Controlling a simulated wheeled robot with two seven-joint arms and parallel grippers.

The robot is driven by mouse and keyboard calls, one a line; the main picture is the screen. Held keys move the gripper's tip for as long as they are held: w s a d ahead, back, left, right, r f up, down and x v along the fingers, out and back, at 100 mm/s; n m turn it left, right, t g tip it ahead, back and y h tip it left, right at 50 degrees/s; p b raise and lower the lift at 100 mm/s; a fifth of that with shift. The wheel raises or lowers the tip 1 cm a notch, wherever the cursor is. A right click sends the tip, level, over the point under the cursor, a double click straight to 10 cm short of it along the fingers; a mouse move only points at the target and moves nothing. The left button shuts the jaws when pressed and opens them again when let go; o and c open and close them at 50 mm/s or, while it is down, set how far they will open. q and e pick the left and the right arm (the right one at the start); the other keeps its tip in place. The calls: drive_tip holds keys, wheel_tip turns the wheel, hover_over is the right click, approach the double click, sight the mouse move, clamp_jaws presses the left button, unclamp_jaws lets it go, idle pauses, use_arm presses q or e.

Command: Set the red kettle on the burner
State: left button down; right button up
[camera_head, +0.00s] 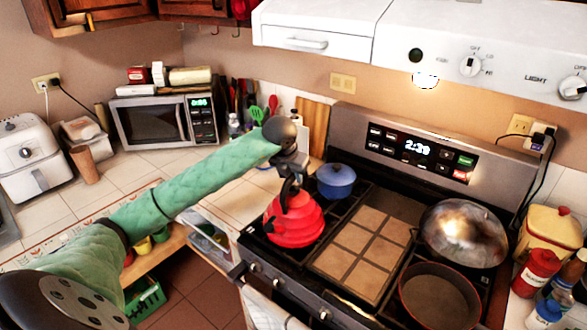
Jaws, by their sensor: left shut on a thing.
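The red kettle (294,220) is at the left front of the black stove (366,192). It looks upright, with its black handle at the top. My left gripper (291,172) is shut on the kettle's handle from above. The kettle's base is over the left front burner area, and I cannot tell whether it touches the grate. The burner under it is hidden by the kettle. My right gripper is not in view.
A blue pot (336,181) stands just behind the kettle. A tiled griddle plate (362,252) covers the stove's middle. A pan (438,298) and a domed metal wok (463,234) fill the right side. The range hood (430,45) hangs above.

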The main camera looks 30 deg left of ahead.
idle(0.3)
use_arm(q)
drive_tip(key=c, duration=1.7)
unclamp_jaws()
drive_tip(key=shift+f, duration=0.1)
drive_tip(key=o, duration=0.4)
drive_tip(key=shift+o, duration=0.2)
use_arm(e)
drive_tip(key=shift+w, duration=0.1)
use_arm(q)
drive_tip(key=shift+r, duration=0.2)
drive_tip(key=b+v, duration=0.3)
drive_tip(key=v, duration=0.2)
drive_tip(key=shift+s+r, duration=0.2)
drive_tip(key=shift+r, duration=0.05)
drive_tip(key=b+v, duration=0.1)
drive_tip(key=v, duration=0.4)
drive_tip(key=shift+b, duration=0.3)
drive_tip(key=shift+s+r, duration=0.25)
drive_tip(key=shift+r, duration=0.3)
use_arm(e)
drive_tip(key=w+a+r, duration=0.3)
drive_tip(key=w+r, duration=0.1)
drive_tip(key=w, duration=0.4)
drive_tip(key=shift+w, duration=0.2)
